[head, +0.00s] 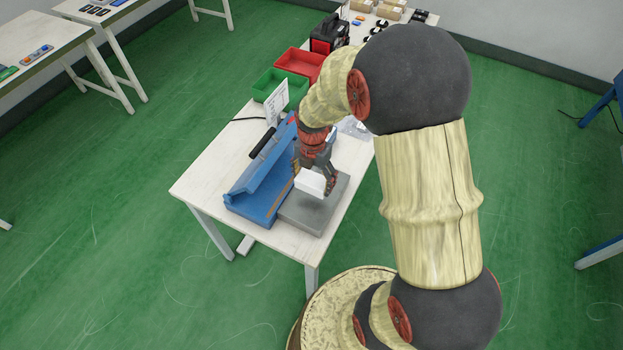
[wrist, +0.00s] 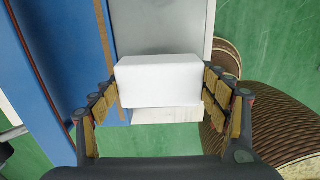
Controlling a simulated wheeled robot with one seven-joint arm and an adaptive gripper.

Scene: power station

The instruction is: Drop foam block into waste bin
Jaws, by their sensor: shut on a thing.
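The white foam block (head: 310,182) is between the fingers of my gripper (head: 315,178), which is shut on it. In the wrist view the block (wrist: 160,82) spans the gap between the two yellow-padded fingers. The block is over a grey flat-topped unit (head: 308,214) on the near table; I cannot tell whether it touches that surface. I cannot make out a waste bin for certain in either view.
A long blue case (head: 262,185) lies directly left of the grey unit on the white table (head: 195,182). A green tray (head: 272,84) and a red tray (head: 301,65) stand farther back. Green floor (head: 130,230) left of the table is clear.

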